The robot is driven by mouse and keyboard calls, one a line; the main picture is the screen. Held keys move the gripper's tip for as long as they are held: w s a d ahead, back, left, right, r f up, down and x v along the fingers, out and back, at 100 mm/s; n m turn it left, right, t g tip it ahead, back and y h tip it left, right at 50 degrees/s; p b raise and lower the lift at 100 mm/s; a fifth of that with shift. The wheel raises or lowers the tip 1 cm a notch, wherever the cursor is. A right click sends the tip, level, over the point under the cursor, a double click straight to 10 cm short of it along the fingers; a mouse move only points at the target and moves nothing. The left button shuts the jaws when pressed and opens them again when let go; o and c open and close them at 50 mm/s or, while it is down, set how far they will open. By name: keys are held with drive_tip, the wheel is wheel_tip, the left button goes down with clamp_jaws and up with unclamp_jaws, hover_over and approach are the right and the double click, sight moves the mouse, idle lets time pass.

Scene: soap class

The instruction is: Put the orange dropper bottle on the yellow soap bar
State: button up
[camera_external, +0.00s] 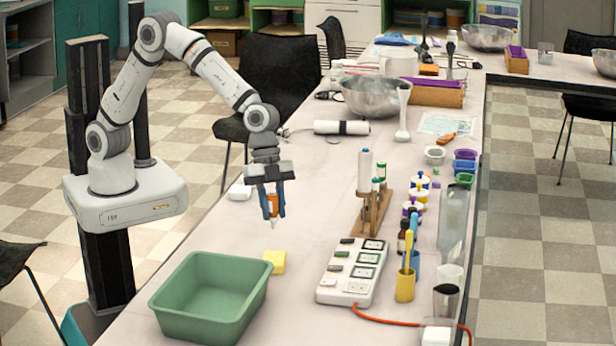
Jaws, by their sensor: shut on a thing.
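My gripper (272,208) is shut on the orange dropper bottle (272,204) and holds it between its two blue fingers. The bottle has an orange body, and a pale narrow tip points down. It appears to be held above the table, near the yellow soap bar. The yellow soap bar (275,262) is a small block on the white table (310,225), just right of the green tub. The bottle's tip shows above the soap bar in the picture, with a gap between them. The exact height and depth of the bottle over the table are hard to tell from this view.
A green tub (190,322) stands left of the soap bar. A white power strip (350,290) with an orange cord lies to its right. A wooden rack with bottles (372,213) stands right of my gripper. A white block (240,192) lies behind it.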

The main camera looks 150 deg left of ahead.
sight(273, 228)
wheel_tip(273, 228, down, 7)
drive_tip(key=shift+f, duration=0.2)
idle(0.3)
drive_tip(key=shift+f, duration=0.15)
drive_tip(key=o, duration=1)
drive_tip(key=shift+c, duration=0.2)
